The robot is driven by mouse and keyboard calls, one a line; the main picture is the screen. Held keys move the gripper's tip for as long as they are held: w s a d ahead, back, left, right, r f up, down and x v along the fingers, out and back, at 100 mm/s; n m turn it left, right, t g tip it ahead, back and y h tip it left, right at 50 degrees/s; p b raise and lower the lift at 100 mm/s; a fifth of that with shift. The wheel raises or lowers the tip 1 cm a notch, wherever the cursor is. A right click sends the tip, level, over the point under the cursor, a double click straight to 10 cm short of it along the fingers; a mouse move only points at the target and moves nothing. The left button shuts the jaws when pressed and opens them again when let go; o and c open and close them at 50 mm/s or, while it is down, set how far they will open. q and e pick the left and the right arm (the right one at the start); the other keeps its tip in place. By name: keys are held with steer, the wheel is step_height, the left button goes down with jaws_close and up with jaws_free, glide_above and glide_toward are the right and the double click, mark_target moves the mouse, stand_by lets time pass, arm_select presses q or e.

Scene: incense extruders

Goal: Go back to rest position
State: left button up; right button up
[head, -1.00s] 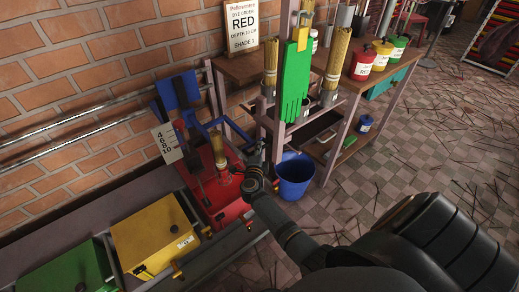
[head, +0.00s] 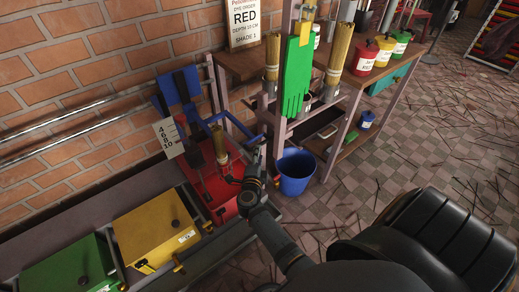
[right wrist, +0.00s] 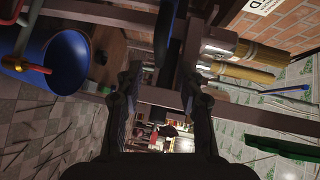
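My right arm comes in from the lower right in the head view. Its gripper (head: 246,172) is above the right side of the red box (head: 224,205), close to a bundle of tan sticks (head: 221,145) that stands upright on it. In the right wrist view the two fingers (right wrist: 160,82) are spread apart with nothing held between them. A bench post and background show through the gap. My left gripper is not in view.
A yellow box (head: 157,229) and a green box (head: 70,266) stand left of the red one. A blue bucket (head: 294,172) is on the floor to the right. The floor at right is open, strewn with sticks.

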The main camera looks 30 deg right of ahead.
steer(key=shift+s+a, duration=0.15)
steer(key=shift+s, duration=0.05)
steer(key=shift+w+r, duration=0.1)
